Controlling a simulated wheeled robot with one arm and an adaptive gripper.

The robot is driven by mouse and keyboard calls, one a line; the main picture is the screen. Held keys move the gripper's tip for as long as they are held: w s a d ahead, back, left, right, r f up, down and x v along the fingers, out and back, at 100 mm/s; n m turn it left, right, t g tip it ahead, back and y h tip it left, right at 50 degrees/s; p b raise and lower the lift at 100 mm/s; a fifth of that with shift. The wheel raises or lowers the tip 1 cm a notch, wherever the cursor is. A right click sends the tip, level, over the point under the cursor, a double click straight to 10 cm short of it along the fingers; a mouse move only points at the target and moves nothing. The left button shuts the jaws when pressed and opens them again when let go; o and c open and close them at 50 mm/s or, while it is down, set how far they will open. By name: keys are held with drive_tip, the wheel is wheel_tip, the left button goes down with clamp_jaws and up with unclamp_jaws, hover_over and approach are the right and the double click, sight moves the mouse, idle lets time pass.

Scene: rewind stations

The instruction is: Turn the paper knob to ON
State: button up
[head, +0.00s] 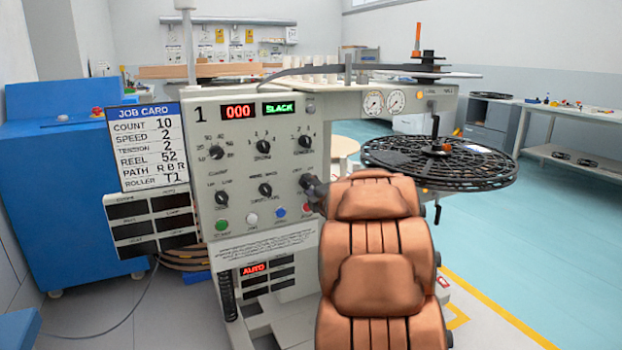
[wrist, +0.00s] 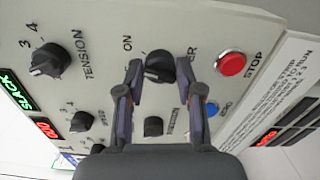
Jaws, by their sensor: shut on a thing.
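The paper knob (wrist: 158,64) is a black round knob on the grey panel (wrist: 110,25) in the wrist view. The word ON stands to its upper left, and a partly covered label ending in "ER" is on its right. My gripper (wrist: 162,78) is shut on the knob, with one finger on either side. The knob's pointer direction is hard to read. In the head view my gripper (head: 313,190) is at the right side of the panel (head: 240,130), and its dark fingers hide the knob.
The tension knob (wrist: 50,60) and the red stop button (wrist: 231,64) lie to either side in the wrist view. A blue button (wrist: 212,108) and another knob (wrist: 153,126) are close to my fingers. A black reel (head: 440,162) stands right of my arm.

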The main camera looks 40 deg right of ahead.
drive_tip(key=shift+f+m+p, duration=0.15)
drive_tip(key=shift+m+p, duration=1)
drive_tip(key=shift+m, duration=0.35)
drive_tip(key=o, duration=1.1)
drive_tip(key=shift+o, duration=0.2)
drive_tip(key=shift+s, duration=0.15)
drive_tip(key=shift+s+a, duration=0.15)
drive_tip(key=shift+s, duration=0.15)
drive_tip(key=v, duration=1.1)
